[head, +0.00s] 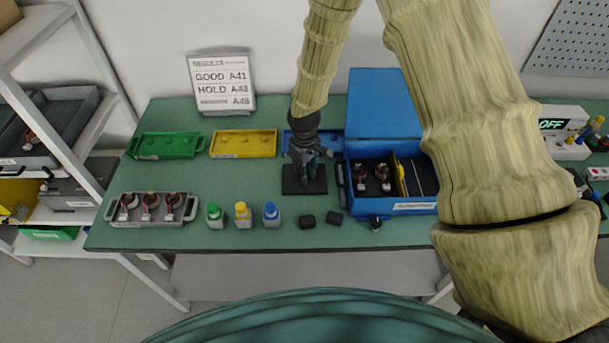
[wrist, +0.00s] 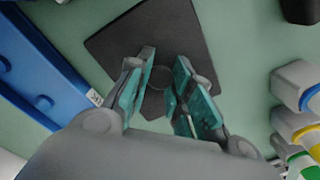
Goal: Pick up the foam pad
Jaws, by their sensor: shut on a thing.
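The foam pad appears to be the dark, flat, square piece (head: 293,187) on the green bench, left of the blue case. In the wrist view the pad (wrist: 121,42) fills the upper middle, with a small round shape at its centre between the fingers. My gripper (head: 308,176) is over the pad, pointing down, and hides part of it. In the wrist view my gripper (wrist: 165,78) has its teal fingers on both sides of the round centre, closed on it. I cannot tell whether the pad is resting on the bench or slightly above it.
The open blue case (head: 415,208) stands close on the right. Green (head: 166,157), yellow (head: 243,156) and blue bins line the back. Two small black blocks (head: 307,222), several capped bottles (head: 242,221) and a grey tray (head: 113,212) lie in front and left.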

